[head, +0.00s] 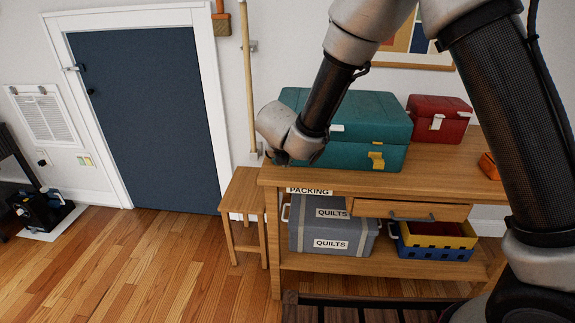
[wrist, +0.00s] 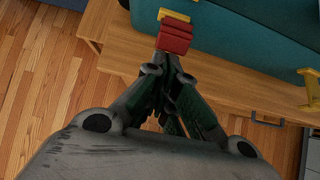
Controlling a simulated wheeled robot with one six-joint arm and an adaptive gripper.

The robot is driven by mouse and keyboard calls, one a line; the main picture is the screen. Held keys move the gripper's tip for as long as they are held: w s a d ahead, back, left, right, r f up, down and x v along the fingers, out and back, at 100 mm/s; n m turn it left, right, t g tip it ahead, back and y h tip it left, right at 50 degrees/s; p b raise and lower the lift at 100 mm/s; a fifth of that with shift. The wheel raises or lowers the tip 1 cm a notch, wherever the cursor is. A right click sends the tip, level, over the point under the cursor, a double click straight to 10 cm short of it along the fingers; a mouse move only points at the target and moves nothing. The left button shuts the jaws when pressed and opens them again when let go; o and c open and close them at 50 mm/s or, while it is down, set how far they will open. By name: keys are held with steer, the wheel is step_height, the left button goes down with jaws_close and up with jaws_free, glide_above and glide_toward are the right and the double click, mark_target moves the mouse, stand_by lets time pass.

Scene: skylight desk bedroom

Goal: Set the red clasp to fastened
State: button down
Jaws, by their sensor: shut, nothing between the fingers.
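The teal chest (head: 350,115) stands on the wooden bench with its lid down. In the wrist view its side (wrist: 240,30) runs across the top right. The red clasp (wrist: 174,36) shows in the wrist view, just beyond my fingertips, with a yellow piece (wrist: 174,15) at its far end. I cannot tell whether it is fastened. In the head view my arm and gripper hide it. My gripper (head: 277,158) is at the chest's front left corner. Its fingers are together and empty (wrist: 170,68), close to the red clasp; contact is unclear.
A yellow clasp (head: 376,160) is on the chest's front right, also in the wrist view (wrist: 310,88). A red box (head: 438,115) stands behind right. The bench (head: 330,180) has a drawer (head: 412,210), with a grey quilts case (head: 310,228) below. A stool (head: 243,192) stands left.

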steer(key=shift+w+r, duration=0.8)
steer(key=shift+r, duration=0.3)
steer(key=shift+w+r, duration=0.8)
steer(key=shift+r, duration=0.3)
steer(key=shift+r, duration=0.15)
steer(key=shift+r, duration=0.65)
